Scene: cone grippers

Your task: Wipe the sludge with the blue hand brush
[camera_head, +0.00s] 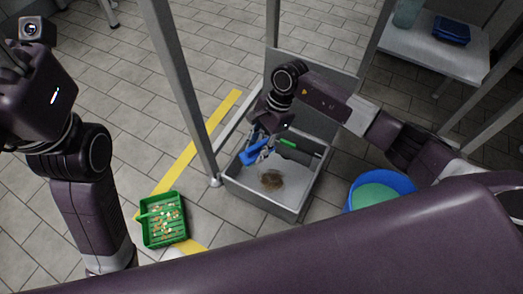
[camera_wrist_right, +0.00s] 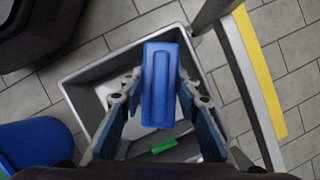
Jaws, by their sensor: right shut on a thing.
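The blue hand brush (camera_head: 252,154) is held between the fingers of my right gripper (camera_head: 266,143), over the left side of a grey basin (camera_head: 262,199). In the right wrist view the blue brush (camera_wrist_right: 161,85) sits between both fingers, with the grey basin (camera_wrist_right: 85,76) below. The brown sludge (camera_head: 272,180) is a patch on the basin floor, just below and right of the brush in the head view. Whether the bristles touch the floor is hidden. My left arm is raised at the left; its gripper (camera_head: 12,62) is dark, partly cut off, and its fingers are unclear.
A dark tool with a green part (camera_head: 287,142) lies at the basin's back. A metal post (camera_head: 186,95) stands left of the basin. A white shelf (camera_head: 430,52) stands behind.

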